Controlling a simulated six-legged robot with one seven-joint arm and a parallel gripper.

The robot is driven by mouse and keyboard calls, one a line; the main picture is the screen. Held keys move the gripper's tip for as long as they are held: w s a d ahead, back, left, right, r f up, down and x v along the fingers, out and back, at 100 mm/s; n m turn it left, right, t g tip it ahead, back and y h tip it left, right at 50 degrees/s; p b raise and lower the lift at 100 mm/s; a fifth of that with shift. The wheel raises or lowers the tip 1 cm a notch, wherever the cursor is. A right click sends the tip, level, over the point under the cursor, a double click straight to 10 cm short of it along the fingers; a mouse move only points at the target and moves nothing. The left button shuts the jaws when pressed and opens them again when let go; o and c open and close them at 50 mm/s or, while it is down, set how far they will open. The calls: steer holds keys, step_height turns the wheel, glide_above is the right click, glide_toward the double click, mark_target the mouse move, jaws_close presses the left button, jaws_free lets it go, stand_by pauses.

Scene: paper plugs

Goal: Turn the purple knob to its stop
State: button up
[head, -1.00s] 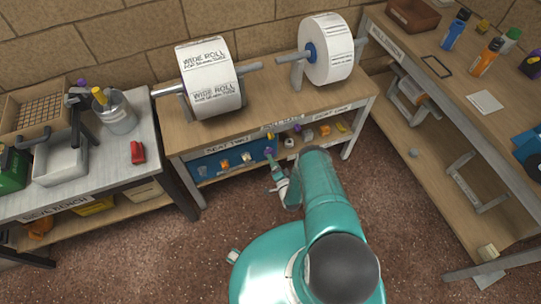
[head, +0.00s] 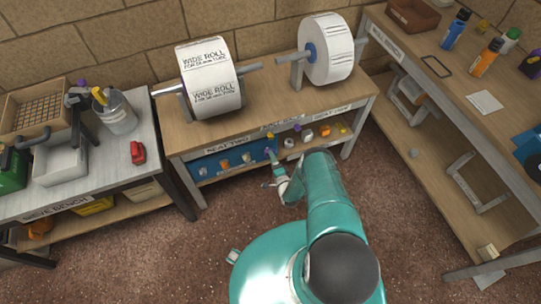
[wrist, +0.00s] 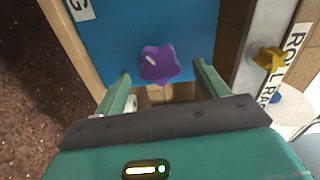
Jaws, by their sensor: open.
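The purple knob (wrist: 159,64) is a lobed, star-like knob with a white mark on its upper left, on a blue panel (wrist: 112,35). In the wrist view it sits just beyond the fingertips, between the lines of the two fingers. My gripper (wrist: 160,80) is open, one green finger on each side, and nothing is between its jaws. I cannot tell how far the knob lies in depth from the fingertips. In the head view my gripper (head: 273,168) is low at the right end of the blue panel, below the roll bench; the knob is hard to make out there.
A yellow knob (wrist: 268,58) on a pale plate stands right of the blue panel. Orange and white knobs (head: 224,163) sit further left on the panel. Two paper rolls (head: 212,80) (head: 328,50) stand on the bench above. The floor (head: 180,250) in front is clear.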

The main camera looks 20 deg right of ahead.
steer(key=shift+w, duration=1.15)
steer(key=c, duration=1)
steer(key=shift+o, duration=0.2)
steer(key=n, duration=1)
steer(key=o, duration=1)
steer(key=shift+c, duration=0.2)
